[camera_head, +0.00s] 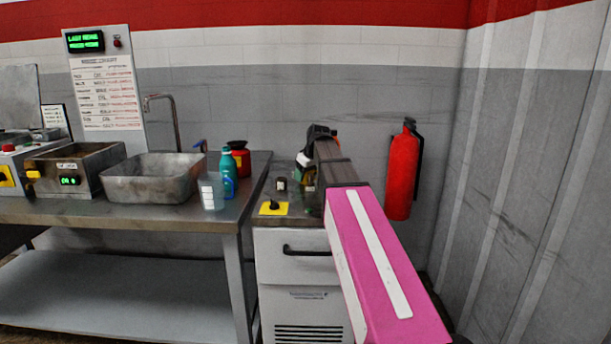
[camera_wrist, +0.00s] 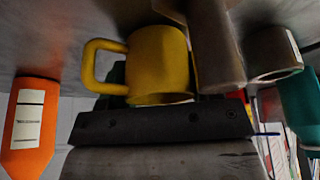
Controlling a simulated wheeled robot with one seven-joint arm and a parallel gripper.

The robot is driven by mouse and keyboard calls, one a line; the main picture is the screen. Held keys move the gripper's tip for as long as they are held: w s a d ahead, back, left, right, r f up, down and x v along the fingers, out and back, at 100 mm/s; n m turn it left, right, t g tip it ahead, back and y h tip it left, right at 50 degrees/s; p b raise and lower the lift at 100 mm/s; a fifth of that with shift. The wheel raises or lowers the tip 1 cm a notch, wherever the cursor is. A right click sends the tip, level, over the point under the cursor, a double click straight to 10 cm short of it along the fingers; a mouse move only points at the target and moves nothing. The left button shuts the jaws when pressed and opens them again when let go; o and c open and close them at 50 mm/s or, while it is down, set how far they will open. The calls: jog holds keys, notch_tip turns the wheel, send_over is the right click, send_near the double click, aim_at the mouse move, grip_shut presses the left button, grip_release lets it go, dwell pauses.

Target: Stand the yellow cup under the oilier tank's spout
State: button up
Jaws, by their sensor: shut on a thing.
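The yellow cup (camera_wrist: 158,62) fills the middle of the wrist view, its handle on the left. That view looks upside down, with the grey worktop along its top. My gripper (camera_wrist: 155,98) is shut on the cup. In the head view my gripper (camera_head: 318,136) is over the white cabinet, and my arm hides most of what is there; a small yellowish patch (camera_head: 309,176) below it may be the cup. A grey metal cylinder (camera_wrist: 217,50) is beside the cup in the wrist view. I cannot tell whether it is part of a tank or spout.
A labelled metal cylinder (camera_wrist: 268,52), a teal bottle (camera_wrist: 300,100) and an orange container (camera_wrist: 30,125) are near the cup. The cabinet (camera_head: 295,245) has a yellow-plated knob (camera_head: 273,208) in front. A red extinguisher (camera_head: 400,175) hangs right. The bench holds a sink (camera_head: 150,182).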

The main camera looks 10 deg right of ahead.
jog(key=shift+f, duration=0.1)
jog(key=o, duration=1)
jog(key=v, duration=1.1)
jog(key=shift+r, duration=0.3)
jog(key=shift+o, duration=0.5)
jog(key=shift+r, duration=0.2)
jog(key=shift+x, duration=5.95)
